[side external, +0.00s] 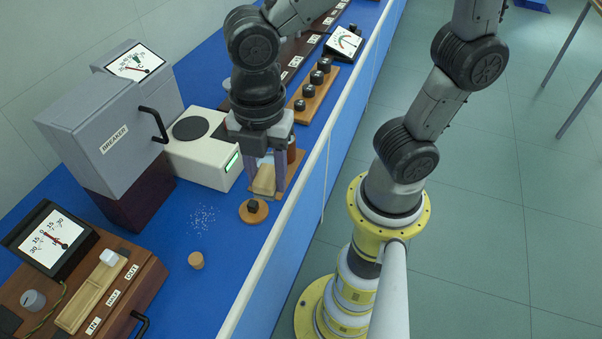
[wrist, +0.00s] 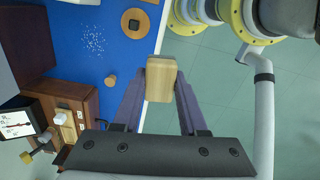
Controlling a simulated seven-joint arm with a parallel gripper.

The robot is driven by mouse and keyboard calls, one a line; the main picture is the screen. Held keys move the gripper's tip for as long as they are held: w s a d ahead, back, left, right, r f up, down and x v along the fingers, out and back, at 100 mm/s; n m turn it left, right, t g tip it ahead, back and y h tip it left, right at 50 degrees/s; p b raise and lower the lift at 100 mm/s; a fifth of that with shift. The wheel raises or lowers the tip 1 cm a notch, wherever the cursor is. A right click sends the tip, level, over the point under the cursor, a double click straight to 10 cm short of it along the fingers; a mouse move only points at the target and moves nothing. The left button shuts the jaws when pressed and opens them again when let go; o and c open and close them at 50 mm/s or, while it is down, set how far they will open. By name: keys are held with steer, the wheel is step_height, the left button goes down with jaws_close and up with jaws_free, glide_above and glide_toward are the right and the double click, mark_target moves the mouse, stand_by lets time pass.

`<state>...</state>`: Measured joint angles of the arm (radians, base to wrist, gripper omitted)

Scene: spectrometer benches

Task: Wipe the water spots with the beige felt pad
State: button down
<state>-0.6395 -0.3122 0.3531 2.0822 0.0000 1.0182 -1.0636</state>
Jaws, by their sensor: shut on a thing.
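The beige felt pad (side external: 263,181) is a small block between the fingers of my gripper (side external: 266,176). The wrist view shows the pad (wrist: 161,80) clamped between both fingertips of my gripper (wrist: 161,90). In the side view the pad is over or near a thin wooden board; I cannot tell whether it touches. The water spots (side external: 203,220) are a patch of small pale dots on the blue bench, left of and nearer the camera than the pad. They also show at upper left in the wrist view (wrist: 95,40), apart from the pad.
A round wooden disc with a black knob (side external: 253,211) stands right of the spots, and a cork (side external: 196,260) stands just below them. A white box with a dark plate (side external: 205,150) and the grey breaker box (side external: 110,135) stand behind. A pale bench rail (side external: 280,222) runs along the right.

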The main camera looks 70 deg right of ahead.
steer(key=w+a+f, duration=0.1)
steer(key=w+f, duration=0.1)
steer(key=w, duration=0.8)
steer(key=m, duration=0.2)
glide_above(211, 204)
step_height(211, 204, down, 5)
steer(key=shift+f, duration=3.35)
steer(key=shift+a+f, duration=0.5)
steer(key=shift+a, duration=0.5)
steer(key=shift+a+f, duration=0.1)
steer(key=shift+a, duration=2.8)
steer(key=shift+d, duration=3.95)
step_height(211, 204, up, 8)
steer(key=shift+a, duration=0.15)
